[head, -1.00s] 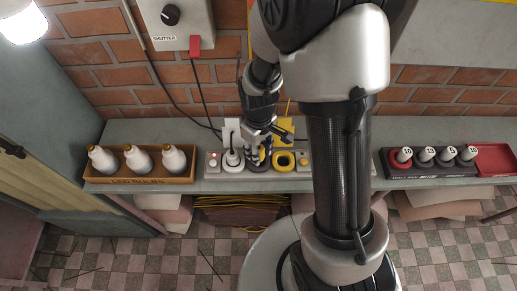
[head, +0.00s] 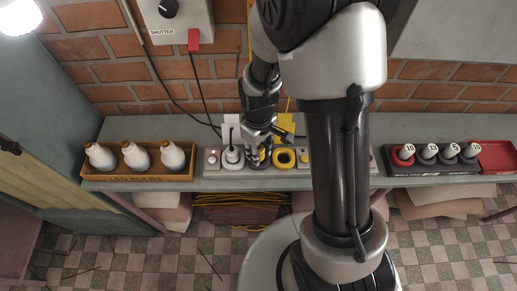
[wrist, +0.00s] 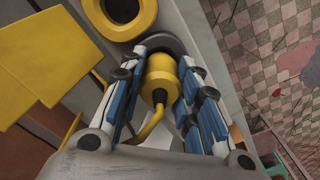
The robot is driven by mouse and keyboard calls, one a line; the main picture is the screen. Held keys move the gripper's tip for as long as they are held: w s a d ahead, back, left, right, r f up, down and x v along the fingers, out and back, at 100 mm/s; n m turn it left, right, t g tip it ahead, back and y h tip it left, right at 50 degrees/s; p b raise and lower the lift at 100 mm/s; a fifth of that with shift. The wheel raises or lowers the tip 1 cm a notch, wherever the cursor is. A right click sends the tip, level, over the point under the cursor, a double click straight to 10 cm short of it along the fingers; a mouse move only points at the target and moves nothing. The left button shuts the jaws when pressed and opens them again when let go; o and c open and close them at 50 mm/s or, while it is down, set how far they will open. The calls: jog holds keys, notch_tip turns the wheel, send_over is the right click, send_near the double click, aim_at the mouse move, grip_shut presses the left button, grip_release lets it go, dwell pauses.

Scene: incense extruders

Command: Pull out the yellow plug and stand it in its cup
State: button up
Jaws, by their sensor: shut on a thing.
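The yellow plug (wrist: 158,76) stands between the blue-padded fingers of my gripper (wrist: 163,88) in the wrist view, with pads against both its sides. Its far end is at a dark grey round socket (wrist: 178,45); I cannot tell how deep it sits. A yellow cord (wrist: 150,128) bends away from its near end. In the head view my gripper (head: 258,154) is down at the power strip and mostly hides the plug. The yellow cup (head: 284,167), an open ring, stands just right of it and is empty. It also shows in the wrist view (wrist: 151,14).
A white plug (head: 232,157) stands close on the left of my gripper. A yellow card (head: 285,124) stands behind the strip. The brick wall is close behind.

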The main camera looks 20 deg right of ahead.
jog(key=shift+f, duration=0.4)
jog(key=o, duration=1.1)
jog(key=shift+o, duration=0.2)
notch_tip(320, 180, up, 11)
jog(key=shift+f, duration=0.1)
jog(key=shift+r, duration=0.65)
